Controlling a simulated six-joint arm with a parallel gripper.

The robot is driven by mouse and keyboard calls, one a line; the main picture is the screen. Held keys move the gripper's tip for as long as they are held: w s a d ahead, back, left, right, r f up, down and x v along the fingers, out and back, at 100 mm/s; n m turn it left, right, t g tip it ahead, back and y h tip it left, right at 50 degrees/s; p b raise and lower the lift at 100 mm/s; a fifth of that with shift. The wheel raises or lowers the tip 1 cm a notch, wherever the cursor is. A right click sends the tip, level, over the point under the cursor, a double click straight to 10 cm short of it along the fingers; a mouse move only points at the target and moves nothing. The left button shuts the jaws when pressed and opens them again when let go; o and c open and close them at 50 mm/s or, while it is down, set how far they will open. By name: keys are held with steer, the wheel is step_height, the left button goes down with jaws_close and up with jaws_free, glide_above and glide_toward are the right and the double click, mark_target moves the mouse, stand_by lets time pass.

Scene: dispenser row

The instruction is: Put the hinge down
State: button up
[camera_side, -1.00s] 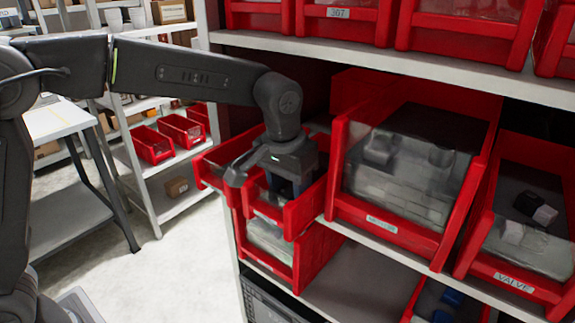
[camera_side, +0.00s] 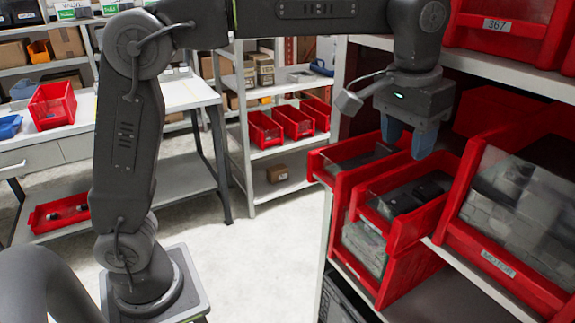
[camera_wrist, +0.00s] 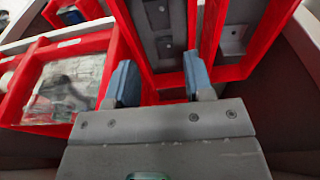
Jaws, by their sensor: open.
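My gripper (camera_side: 407,140) is above a small red bin (camera_side: 388,222) at the left end of the shelf row, with its blue fingers pointing down. In the wrist view the two fingers (camera_wrist: 160,82) are apart with nothing between them. The bin under the gripper holds dark flat parts (camera_side: 412,194). In the wrist view a red bin (camera_wrist: 146,85) ahead of the fingers holds grey metal pieces (camera_wrist: 166,28) with holes. I cannot tell which piece is the hinge.
A neighbouring red bin (camera_side: 345,187) sits close on the left. A large bin labelled MOTOR (camera_side: 470,245) stands on the right. An upper shelf with red bins (camera_side: 500,38) is close to the arm.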

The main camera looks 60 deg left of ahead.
steer(key=s+a+t, duration=0.2)
steer(key=s+a, duration=0.6)
steer(key=s, duration=0.2)
steer(key=s+a+f+t, duration=0.1)
steer(key=s+a+f, duration=0.4)
steer(key=s+f, duration=0.4)
steer(key=shift+s+a+t, duration=0.15)
steer(key=shift+s+t, duration=0.25)
steer(key=shift+s, duration=0.45)
